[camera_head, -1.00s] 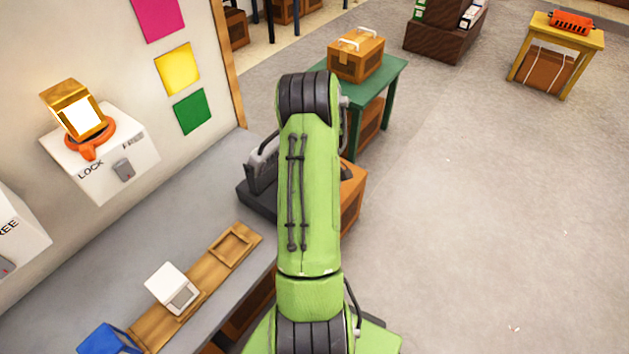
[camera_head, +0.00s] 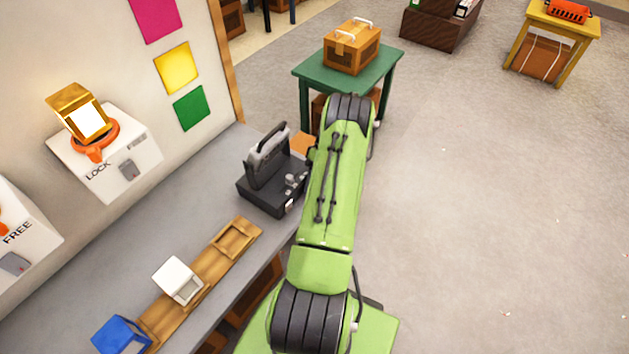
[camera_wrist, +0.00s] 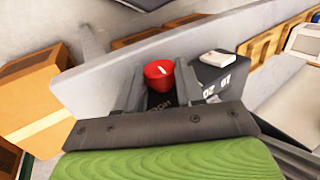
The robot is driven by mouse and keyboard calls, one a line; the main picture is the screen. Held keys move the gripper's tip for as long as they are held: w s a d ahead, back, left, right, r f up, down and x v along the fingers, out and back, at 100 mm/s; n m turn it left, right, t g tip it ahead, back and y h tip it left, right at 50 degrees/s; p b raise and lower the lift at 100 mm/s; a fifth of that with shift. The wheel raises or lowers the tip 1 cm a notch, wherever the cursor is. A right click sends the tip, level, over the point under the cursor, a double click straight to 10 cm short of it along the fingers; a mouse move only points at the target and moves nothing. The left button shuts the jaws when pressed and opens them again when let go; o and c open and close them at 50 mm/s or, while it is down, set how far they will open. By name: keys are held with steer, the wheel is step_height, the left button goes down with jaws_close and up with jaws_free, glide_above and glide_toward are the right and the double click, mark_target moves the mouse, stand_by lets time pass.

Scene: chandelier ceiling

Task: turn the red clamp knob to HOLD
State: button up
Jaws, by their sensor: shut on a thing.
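The red clamp knob (camera_wrist: 159,74) shows in the wrist view, with a pale line across its top. My gripper (camera_wrist: 161,84) has one finger on each side of it and is shut on it. A dark clamp device (camera_head: 272,185) with a raised grey handle stands on the bench in the head view. My arm covers its right side there, and my gripper and the knob are hidden in that view.
The grey bench (camera_head: 150,235) runs along the wall. A wooden rack (camera_head: 218,262), a white box (camera_head: 178,280) and a blue box (camera_head: 122,335) lie on it. A green table (camera_head: 375,72) with an orange case (camera_head: 352,46) stands beyond. The floor at right is clear.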

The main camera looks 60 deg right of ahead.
steer(key=o, duration=1)
steer(key=shift+o, duration=0.2)
